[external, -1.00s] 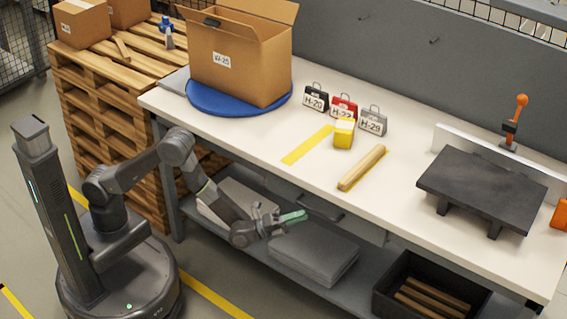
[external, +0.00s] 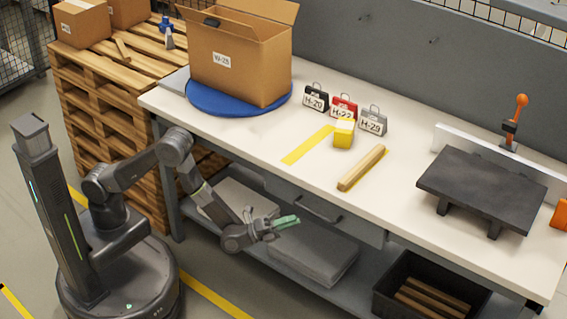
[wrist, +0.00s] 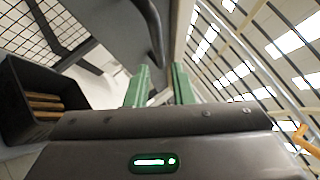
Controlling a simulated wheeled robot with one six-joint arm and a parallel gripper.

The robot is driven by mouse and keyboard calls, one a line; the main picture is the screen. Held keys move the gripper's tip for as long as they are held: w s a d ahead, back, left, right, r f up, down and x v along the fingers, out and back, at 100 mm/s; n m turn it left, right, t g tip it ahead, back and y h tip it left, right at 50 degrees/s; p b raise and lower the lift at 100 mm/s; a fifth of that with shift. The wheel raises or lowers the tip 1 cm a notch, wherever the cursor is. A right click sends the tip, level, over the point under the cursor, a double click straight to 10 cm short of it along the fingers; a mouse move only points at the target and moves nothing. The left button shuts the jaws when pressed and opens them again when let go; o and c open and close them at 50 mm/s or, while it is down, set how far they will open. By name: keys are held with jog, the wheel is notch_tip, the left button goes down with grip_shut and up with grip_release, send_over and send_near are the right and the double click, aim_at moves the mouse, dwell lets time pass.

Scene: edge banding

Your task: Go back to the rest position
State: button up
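My gripper (external: 287,222) hangs in front of the workbench, below the level of its top and near the drawer front. Its green-tipped fingers point to the right in the external view. In the wrist view the two green fingers (wrist: 160,86) stand apart with a gap between them, and nothing is held there. My arm is bent, with its elbow raised and its forearm hanging down beside the bench.
The bench top (external: 240,141) carries a carton (external: 240,66) on a blue turntable, several tags, a yellow block (external: 343,134), a wooden strip (external: 362,168) and a dark plate (external: 482,190). A drawer handle (external: 318,212) is close to my gripper. A black bin (external: 380,299) sits below.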

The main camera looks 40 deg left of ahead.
jog(key=v, duration=0.6)
jog(key=s+d+f+n+g+y+p, duration=0.2)
jog(key=s+d+g+y+p, duration=0.2)
jog(key=s+d+g+p, duration=0.65)
jog(key=a+r+n+y+p, duration=0.1)
jog(key=a+n+y+p, duration=0.2)
jog(key=a+y, duration=0.3)
jog(key=shift+a+r+n+g, duration=0.2)
jog(key=shift+n+g, duration=0.15)
jog(key=shift+n, duration=0.15)
dwell(0.3)
jog(key=shift+o, duration=1.3)
